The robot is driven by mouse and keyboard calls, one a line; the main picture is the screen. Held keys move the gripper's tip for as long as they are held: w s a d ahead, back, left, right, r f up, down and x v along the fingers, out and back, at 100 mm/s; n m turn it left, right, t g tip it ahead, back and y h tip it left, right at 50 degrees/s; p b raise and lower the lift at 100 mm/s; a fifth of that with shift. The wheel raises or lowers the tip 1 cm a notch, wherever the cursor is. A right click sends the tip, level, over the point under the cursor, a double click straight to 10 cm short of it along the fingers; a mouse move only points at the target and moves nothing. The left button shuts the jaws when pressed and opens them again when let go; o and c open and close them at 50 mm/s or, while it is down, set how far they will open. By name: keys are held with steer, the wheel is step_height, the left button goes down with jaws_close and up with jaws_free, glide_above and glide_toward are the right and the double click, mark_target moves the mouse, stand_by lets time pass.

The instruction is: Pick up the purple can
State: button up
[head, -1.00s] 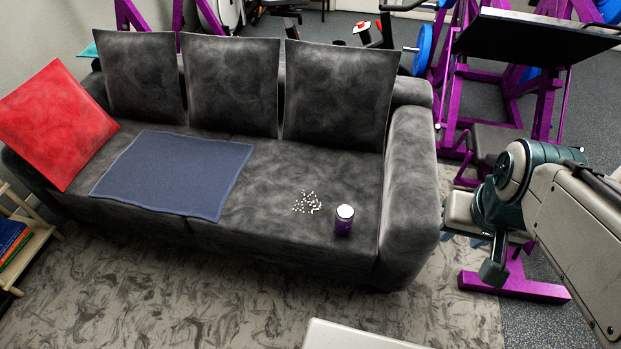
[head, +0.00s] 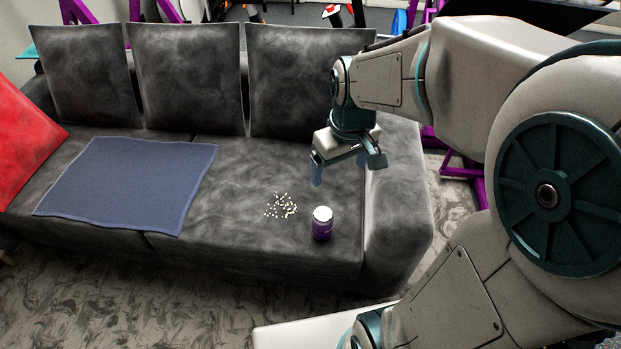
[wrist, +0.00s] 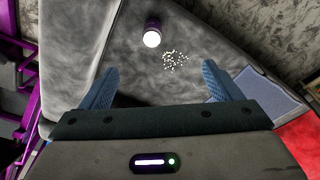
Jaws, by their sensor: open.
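The purple can (head: 322,224) has a white top and stands upright on the sofa seat, near its front edge and the right armrest. It also shows in the wrist view (wrist: 152,34), at the top, beyond my fingertips. My gripper (head: 338,172) is open and empty. It hangs above the seat, behind and above the can, apart from it. In the wrist view the two blue fingers (wrist: 158,80) are spread wide with bare seat between them.
Small white pellets (head: 281,206) lie scattered left of the can. A blue cloth (head: 130,182) covers the seat's middle-left. The right armrest (head: 398,200) rises beside the can. Back cushions (head: 285,80) line the sofa's rear, and a red cushion (head: 25,140) is at far left.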

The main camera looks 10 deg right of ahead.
mark_target(322, 214)
steer(key=w+f+n+b, duration=0.1)
steer(key=w+f+b, duration=0.2)
steer(key=f, duration=0.4)
steer(key=w+f+n+g+b, duration=0.1)
steer(key=w+f+b, duration=0.3)
steer(key=f, duration=0.4)
steer(key=w+f+n+b, duration=0.2)
steer(key=w+f+b, duration=0.2)
steer(key=f, duration=0.4)
steer(key=shift+w+a+f+n+g+b, duration=0.1)
steer(key=shift+f+n+g+b, duration=0.25)
steer(key=shift+b, duration=0.3)
step_height(322, 214, down, 8)
steer(key=shift+r+b, duration=0.1)
steer(key=shift+b, duration=1.1)
steer(key=f+b, duration=0.1)
steer(key=f, duration=0.3)
steer(key=f+b, duration=0.1)
steer(key=shift+d+f+b, duration=0.25)
steer(key=shift+f+b, duration=0.05)
steer(key=shift+f, duration=0.1)
steer(key=c, duration=1.1)
